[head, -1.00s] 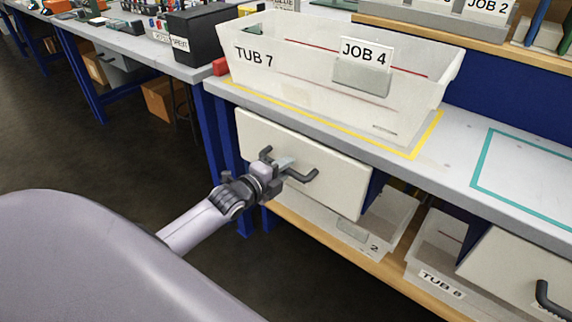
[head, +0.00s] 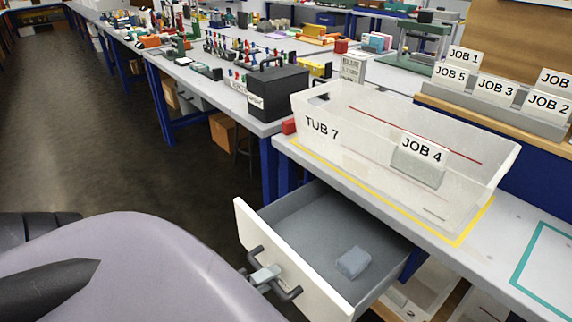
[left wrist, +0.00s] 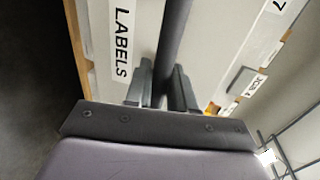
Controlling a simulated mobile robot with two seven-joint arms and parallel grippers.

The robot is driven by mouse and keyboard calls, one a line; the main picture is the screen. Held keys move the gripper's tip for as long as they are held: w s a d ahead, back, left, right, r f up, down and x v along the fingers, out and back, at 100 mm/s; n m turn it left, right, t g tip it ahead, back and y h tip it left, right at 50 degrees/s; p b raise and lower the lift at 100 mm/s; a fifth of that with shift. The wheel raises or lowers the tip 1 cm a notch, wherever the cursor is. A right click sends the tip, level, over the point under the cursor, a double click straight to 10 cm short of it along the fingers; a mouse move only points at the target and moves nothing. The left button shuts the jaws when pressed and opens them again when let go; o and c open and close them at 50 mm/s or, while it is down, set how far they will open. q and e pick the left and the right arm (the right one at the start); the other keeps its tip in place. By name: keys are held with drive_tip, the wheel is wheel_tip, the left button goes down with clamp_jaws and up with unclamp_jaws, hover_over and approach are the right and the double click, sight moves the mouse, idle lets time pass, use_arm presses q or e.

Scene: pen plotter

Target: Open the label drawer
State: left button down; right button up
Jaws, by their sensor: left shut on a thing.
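The label drawer (head: 300,270) stands pulled out from under the bench, with a white front and grey inside. Its front carries a LABELS sign (left wrist: 122,42) in the left wrist view. Its dark bar handle (head: 290,293) also shows in the left wrist view (left wrist: 174,40), running between the fingers. My left gripper (head: 265,276) is shut on this handle; its fingers (left wrist: 163,90) show on both sides of the bar. A small blue-grey block (head: 353,262) lies inside the drawer. My right gripper is not in view.
A clear tub marked TUB 7 (head: 330,125) with a JOB 4 card (head: 423,148) stands on the bench above the drawer. A black box (head: 278,92) stands to its left. Dark floor (head: 100,150) is open at the left.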

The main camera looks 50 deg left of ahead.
use_arm(q)
drive_tip(key=shift+f+v, duration=0.25)
drive_tip(key=shift+v, duration=0.9)
drive_tip(key=c, duration=1.1)
unclamp_jaws()
drive_tip(key=v, duration=0.7)
drive_tip(key=shift+p, duration=0.4)
drive_tip(key=shift+s+a, duration=0.1)
drive_tip(key=shift+s, duration=0.1)
